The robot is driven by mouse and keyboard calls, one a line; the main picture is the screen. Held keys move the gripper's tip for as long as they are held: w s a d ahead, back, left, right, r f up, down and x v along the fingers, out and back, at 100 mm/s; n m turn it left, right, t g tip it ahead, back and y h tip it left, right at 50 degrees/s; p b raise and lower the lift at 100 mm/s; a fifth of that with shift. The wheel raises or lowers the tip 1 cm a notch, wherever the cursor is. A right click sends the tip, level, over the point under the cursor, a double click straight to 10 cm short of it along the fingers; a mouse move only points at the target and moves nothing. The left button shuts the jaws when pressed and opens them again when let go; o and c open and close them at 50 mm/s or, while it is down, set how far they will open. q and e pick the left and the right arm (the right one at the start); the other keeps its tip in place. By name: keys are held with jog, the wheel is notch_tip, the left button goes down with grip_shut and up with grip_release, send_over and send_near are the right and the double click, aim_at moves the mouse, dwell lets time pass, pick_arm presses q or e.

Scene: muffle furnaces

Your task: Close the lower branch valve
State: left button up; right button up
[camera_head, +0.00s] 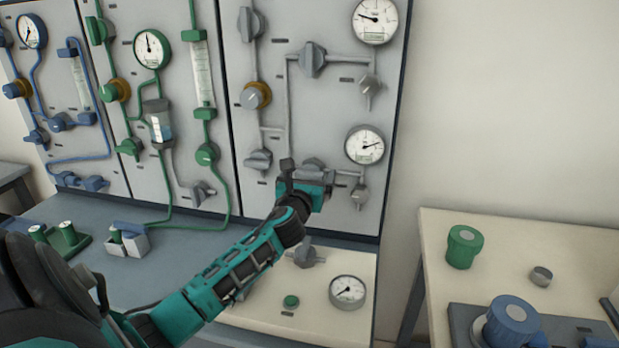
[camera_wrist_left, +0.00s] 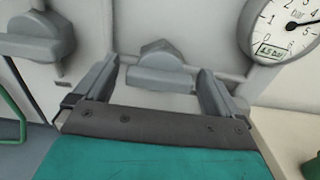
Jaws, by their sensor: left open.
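The lower branch valve (camera_head: 313,163) is a grey valve on the right grey panel, partly hidden behind my left gripper (camera_head: 308,180). In the left wrist view the valve's grey bar handle (camera_wrist_left: 160,80) lies roughly crosswise, tilted slightly down to the right. It sits between the two fingers of my left gripper (camera_wrist_left: 157,90), with a gap visible on each side. The jaws are open and not clamped on it. My right gripper is not in view.
The upper branch valve (camera_head: 313,60) sits above, its handle roughly upright. The lower gauge (camera_head: 365,145) is to the right, with a small grey valve (camera_head: 360,195) under it. Another grey valve (camera_head: 258,160) is at left. A bench (camera_head: 400,285) with a gauge (camera_head: 347,291) lies below.

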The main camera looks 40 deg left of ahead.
pick_arm(q)
jog(key=shift+w+a, duration=0.1)
jog(key=shift+w, duration=0.1)
jog(key=shift+c, duration=0.5)
jog(key=c, duration=1)
jog(key=shift+o, duration=0.2)
